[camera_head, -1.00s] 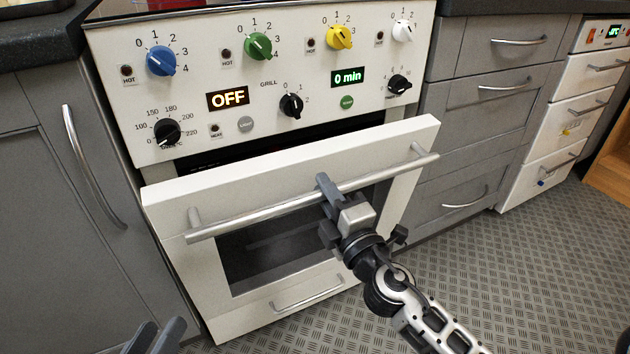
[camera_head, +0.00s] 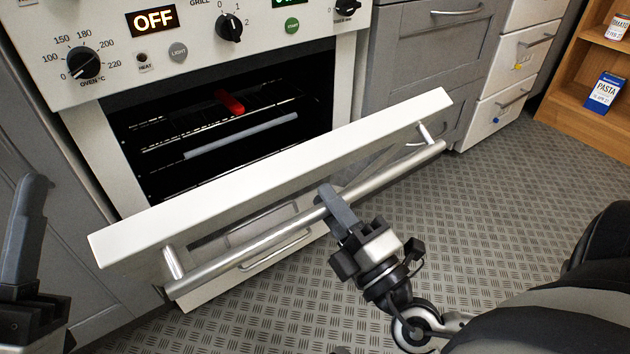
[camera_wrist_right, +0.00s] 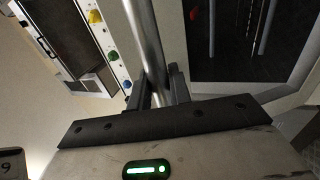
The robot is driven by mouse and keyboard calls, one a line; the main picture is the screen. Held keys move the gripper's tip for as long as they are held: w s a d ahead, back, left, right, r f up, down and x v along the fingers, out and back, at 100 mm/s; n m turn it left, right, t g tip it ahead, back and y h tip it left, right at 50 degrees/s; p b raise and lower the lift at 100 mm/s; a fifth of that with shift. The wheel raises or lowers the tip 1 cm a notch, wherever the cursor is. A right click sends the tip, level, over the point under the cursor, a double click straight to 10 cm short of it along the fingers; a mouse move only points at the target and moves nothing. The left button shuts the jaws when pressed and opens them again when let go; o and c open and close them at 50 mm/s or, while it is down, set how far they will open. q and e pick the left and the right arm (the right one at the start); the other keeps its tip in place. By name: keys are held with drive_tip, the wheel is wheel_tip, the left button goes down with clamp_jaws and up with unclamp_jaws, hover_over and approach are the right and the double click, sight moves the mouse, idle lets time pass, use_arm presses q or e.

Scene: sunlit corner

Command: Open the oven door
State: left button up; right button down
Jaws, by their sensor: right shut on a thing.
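The white oven door (camera_head: 270,178) is tilted well open, hinged at its bottom, in the head view. A silver bar handle (camera_head: 250,255) runs along its front. My right gripper (camera_head: 328,200) is shut on this handle right of its middle. In the right wrist view the handle (camera_wrist_right: 148,45) passes between the fingers of the right gripper (camera_wrist_right: 160,88). The oven cavity (camera_head: 215,125) shows dark, with wire racks and a red object (camera_head: 229,102) on the upper one. My left gripper (camera_head: 28,225) is at the left edge, away from the door; its finger gap is unclear.
The control panel (camera_head: 190,30) with knobs is above the cavity. Grey cabinets stand on both sides, with white drawers (camera_head: 510,70) further right. A wooden shelf (camera_head: 570,100) holds a pasta box (camera_head: 604,93). The patterned floor (camera_head: 500,215) is clear in front and right.

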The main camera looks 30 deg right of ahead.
drive_tip(key=shift+s+d+f, duration=0.1)
drive_tip(key=shift+s+f, duration=1.25)
drive_tip(key=shift+s, duration=0.15)
